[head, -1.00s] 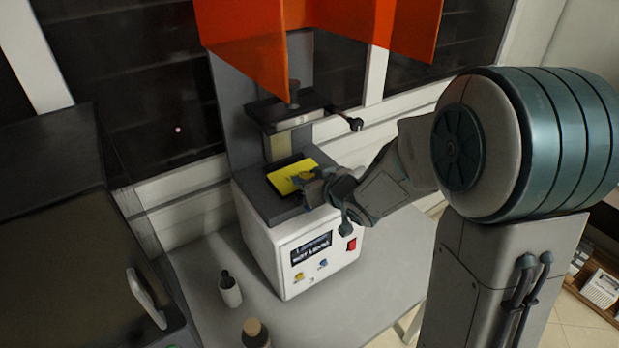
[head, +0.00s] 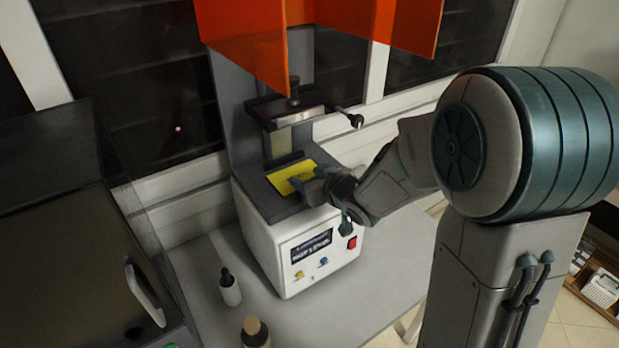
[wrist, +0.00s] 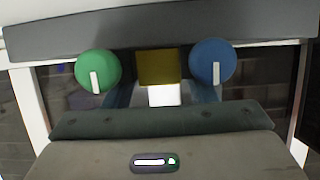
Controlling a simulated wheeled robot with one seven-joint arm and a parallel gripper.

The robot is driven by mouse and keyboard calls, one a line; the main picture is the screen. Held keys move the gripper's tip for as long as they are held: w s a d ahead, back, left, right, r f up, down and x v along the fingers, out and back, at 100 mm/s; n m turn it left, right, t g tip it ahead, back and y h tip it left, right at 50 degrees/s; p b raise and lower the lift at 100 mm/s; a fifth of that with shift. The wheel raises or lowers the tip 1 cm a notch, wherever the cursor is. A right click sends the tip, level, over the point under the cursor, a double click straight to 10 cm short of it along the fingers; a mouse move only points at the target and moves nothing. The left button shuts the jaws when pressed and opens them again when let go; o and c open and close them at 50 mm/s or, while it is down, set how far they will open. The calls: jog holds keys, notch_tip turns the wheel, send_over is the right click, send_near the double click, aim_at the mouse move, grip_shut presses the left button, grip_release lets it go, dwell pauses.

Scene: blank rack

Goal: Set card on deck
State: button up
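A yellow card (head: 288,178) is at the grey deck (head: 267,204) of a white bench machine, in the head view. I cannot tell whether it lies flat on the deck or is slightly above it. My gripper (head: 301,184) is at the card's right, near side, its fingertips overlapping the card. In the wrist view, a dull yellow square (wrist: 159,67), probably the card, shows between the teal fingers, with a white patch (wrist: 165,95) below it. The wrist view does not show clearly whether the fingers pinch it.
The machine has a clamp-like head (head: 293,108) above the deck and an orange shield (head: 345,25) higher up. Its display (head: 312,246) seems to read "NOT LEVEL". Two bottles (head: 230,290) (head: 255,334) stand on the table. A dark cabinet (head: 70,220) is at left.

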jog(key=shift+o, duration=0.3)
jog(key=shift+b+v, duration=1.55)
jog(key=shift+v, duration=5.35)
jog(key=s+d+m+g+h, duration=0.1)
jog(key=s+d+m+h, duration=0.1)
jog(key=d+m+h, duration=0.65)
jog(key=s+f+n+g, duration=0.1)
jog(key=s+f+g, duration=0.1)
jog(key=s, duration=0.4)
jog(key=s+f+g+y, duration=0.1)
jog(key=s+f+g, duration=0.1)
jog(key=s+g, duration=0.2)
jog(key=s, duration=0.3)
jog(key=shift+n+g, duration=0.35)
jog(key=shift+g, duration=0.05)
jog(key=shift+s+d+f, duration=0.1)
jog(key=shift+d+f, duration=0.05)
jog(key=shift+d, duration=0.05)
